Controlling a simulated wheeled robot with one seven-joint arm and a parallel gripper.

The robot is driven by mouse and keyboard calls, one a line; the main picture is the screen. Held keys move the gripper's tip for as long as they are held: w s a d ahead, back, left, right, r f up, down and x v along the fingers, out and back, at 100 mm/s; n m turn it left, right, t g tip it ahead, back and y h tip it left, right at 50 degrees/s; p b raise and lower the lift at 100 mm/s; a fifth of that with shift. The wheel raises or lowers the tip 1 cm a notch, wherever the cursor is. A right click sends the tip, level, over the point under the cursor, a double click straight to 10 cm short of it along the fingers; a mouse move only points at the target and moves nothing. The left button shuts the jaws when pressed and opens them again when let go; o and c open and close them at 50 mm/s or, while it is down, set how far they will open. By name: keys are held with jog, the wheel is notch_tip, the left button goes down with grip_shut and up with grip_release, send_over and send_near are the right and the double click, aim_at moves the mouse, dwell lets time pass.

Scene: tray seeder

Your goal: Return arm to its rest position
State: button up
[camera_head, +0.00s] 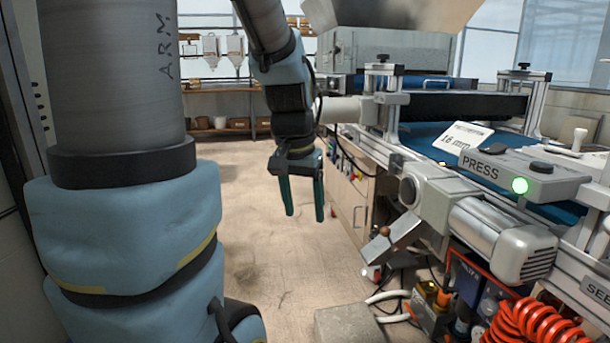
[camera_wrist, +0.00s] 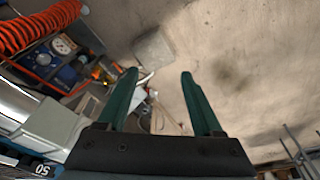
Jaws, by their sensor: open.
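My gripper (camera_head: 304,213) hangs from my bent arm near the middle of the head view, with its green fingers pointing down. The fingers are apart, and nothing is between them. It is in open air above the floor, left of the tray seeder. The wrist view shows the same gripper (camera_wrist: 158,75) with both fingers spread over the floor. The wrist and forearm are wrapped in blue covers. The upper part of the arm fills the left of the head view and hides what is behind it.
The seeder's PRESS box (camera_head: 525,172) with a lit green button stands at the right. A grey motor (camera_head: 505,240) and a red coiled hose (camera_head: 535,322) are below it. A concrete block (camera_head: 348,326) lies on the floor. The floor (camera_head: 245,240) left of my gripper is clear.

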jog(key=s+a+f+n, duration=0.3)
jog(key=s+a+f, duration=0.1)
jog(key=a+f, duration=0.25)
notch_tip(320, 180, up, 20)
jog(key=p, duration=2.1)
jog(key=shift+n+y, duration=0.3)
jog(key=shift+y, duration=0.1)
jog(key=shift+f, duration=0.15)
